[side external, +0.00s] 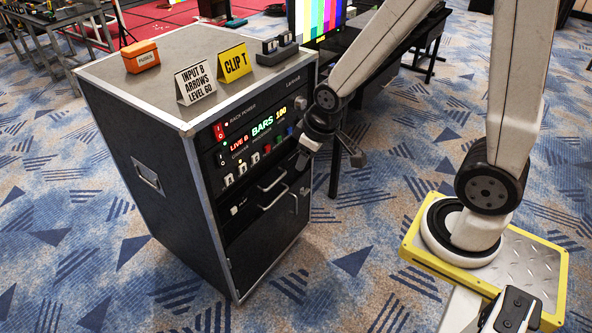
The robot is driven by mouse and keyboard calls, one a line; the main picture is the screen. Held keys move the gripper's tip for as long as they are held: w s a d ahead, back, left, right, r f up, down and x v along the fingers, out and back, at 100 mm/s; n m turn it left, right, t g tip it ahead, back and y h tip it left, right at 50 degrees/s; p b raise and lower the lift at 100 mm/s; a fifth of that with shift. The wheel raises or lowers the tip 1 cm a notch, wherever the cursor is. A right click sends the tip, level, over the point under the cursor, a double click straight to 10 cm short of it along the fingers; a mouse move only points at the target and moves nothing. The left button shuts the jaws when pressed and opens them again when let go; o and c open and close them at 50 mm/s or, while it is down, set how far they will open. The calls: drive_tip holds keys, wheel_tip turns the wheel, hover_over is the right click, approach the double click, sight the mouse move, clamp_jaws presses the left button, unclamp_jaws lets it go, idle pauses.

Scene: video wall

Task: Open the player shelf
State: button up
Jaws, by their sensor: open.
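The black equipment rack (185,160) stands on the carpet with its front panel facing right. Low on that front are two metal bar handles, an upper one (272,181) and a lower one (272,199). A small white button labelled PLAY (236,210) sits left of the lower handle. I cannot tell for sure which handle belongs to the player shelf; no shelf is seen sticking out. My gripper (330,154) is open, in front of the rack's right front edge, above and right of the handles. It appears apart from them and holds nothing visible.
Switches and a lit display reading BARS 100 (270,122) are above the handles. On top are an orange box (141,57), a white sign (195,83), a yellow CLIP T sign (234,63) and a dark device (277,50). A dark table (365,65) stands behind my gripper.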

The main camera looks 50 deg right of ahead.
drive_tip(key=w+d+f+n+t, duration=0.2)
drive_tip(key=w+d+f, duration=0.1)
drive_tip(key=w, duration=0.4)
drive_tip(key=w+d+f+n+t, duration=0.1)
drive_tip(key=w+d+f+n, duration=0.15)
drive_tip(key=w, duration=0.35)
drive_tip(key=n+t, duration=0.6)
drive_tip(key=n, duration=0.2)
hover_over(275, 181)
drive_tip(key=s+a, duration=0.1)
drive_tip(key=s, duration=0.2)
wheel_tip(275, 181, down, 19)
drive_tip(key=s+d+f+n+t, duration=0.1)
drive_tip(key=s+f+n+t, duration=0.2)
drive_tip(key=f, duration=0.6)
drive_tip(key=shift+s+f+n, duration=0.25)
drive_tip(key=shift+s+n, duration=0.4)
drive_tip(key=shift+s, duration=0.15)
drive_tip(key=shift+w, duration=0.1)
drive_tip(key=shift+x, duration=3.75)
